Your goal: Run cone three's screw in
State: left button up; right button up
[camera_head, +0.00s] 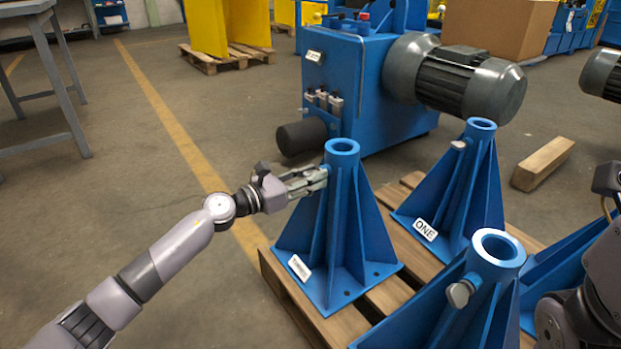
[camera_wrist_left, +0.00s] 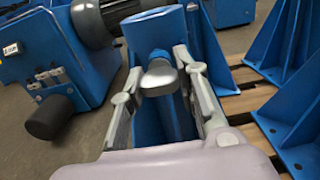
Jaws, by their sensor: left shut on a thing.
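Cone three (camera_head: 342,235) is a blue ribbed stand with a round open socket on top and a small white label, apparently reading THREE, low on its front. It stands on the pallet (camera_head: 290,298). My left gripper (camera_head: 323,177) reaches it from the left, just below the socket rim. In the left wrist view, its two fingers (camera_wrist_left: 158,78) lie either side of the silver screw head (camera_wrist_left: 159,77) in front of the blue tube, and are shut on it. In the head view the fingers hide that screw. My right gripper's fingers are not seen.
Cone one (camera_head: 458,190) stands behind right, and another cone (camera_head: 492,258) with a silver screw (camera_head: 460,293) stands front right. A blue machine (camera_head: 350,85) with a grey motor stands behind. A wooden block (camera_head: 543,163) lies on the floor.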

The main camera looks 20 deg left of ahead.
pick_arm(q)
jog(key=shift+s+f, duration=0.1)
jog(key=shift+f, duration=0.2)
jog(key=o, duration=1.2)
jog(key=shift+r, duration=0.2)
jog(key=v, duration=1.2)
jog(key=shift+a, duration=0.1)
